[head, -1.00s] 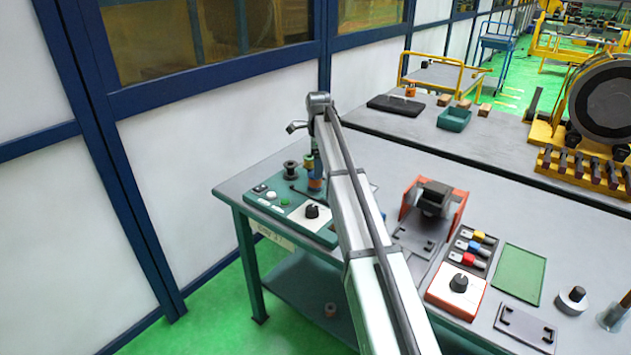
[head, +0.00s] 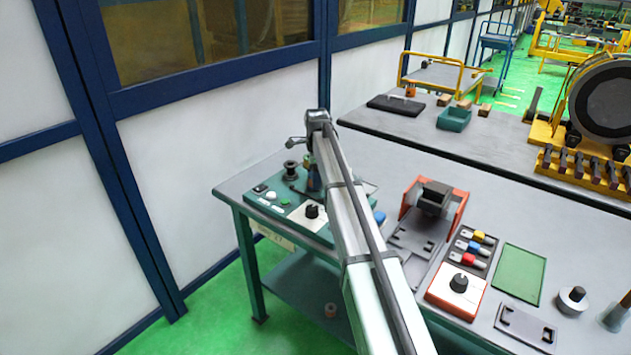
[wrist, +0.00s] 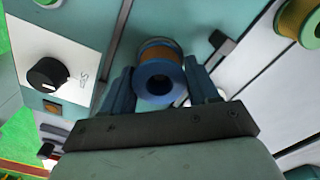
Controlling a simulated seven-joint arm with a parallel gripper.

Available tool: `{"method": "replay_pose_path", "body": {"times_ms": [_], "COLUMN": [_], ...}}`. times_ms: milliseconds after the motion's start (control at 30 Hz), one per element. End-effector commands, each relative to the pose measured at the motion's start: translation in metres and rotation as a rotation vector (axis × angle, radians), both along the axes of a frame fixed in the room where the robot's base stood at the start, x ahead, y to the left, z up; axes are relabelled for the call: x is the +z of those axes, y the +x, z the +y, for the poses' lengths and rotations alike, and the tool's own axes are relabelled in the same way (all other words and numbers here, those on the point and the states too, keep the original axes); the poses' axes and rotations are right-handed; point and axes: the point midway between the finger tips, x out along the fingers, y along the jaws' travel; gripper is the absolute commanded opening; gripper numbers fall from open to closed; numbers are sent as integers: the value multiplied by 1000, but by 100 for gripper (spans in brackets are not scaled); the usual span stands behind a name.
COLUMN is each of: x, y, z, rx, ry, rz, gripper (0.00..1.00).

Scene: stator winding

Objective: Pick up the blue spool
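The blue spool (wrist: 160,82) has copper-coloured wire and a blue flange with a dark centre hole. In the wrist view it sits between the two blue fingers of my gripper (wrist: 159,73). One finger is on each side, with narrow gaps that show no clear contact. My gripper looks open around the spool. In the head view my arm hides most of the gripper and the spool, at the left end of the workbench.
A green panel with a white dial box (head: 307,216) is close by, with a dark spool (head: 291,168) at its back. Another copper-wound spool (wrist: 300,20) is at the wrist view's upper right. An orange-framed fixture (head: 434,205) stands right of my arm.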

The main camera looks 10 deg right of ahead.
Motion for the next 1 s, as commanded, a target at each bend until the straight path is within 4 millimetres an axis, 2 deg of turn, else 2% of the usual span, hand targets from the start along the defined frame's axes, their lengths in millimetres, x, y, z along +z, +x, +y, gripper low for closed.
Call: {"method": "replay_pose_path", "body": {"times_ms": [33, 400, 667, 767, 1000], "x": [0, 0, 7, 19, 63], "y": [0, 0, 1, 1, 1], "z": [0, 0, 0, 0, 0], "rx": [0, 0, 0, 0, 0], "ry": [0, 0, 0, 0, 0], "rz": [0, 0, 0, -2, -2], "gripper": [54, 21, 21, 21, 21]}}
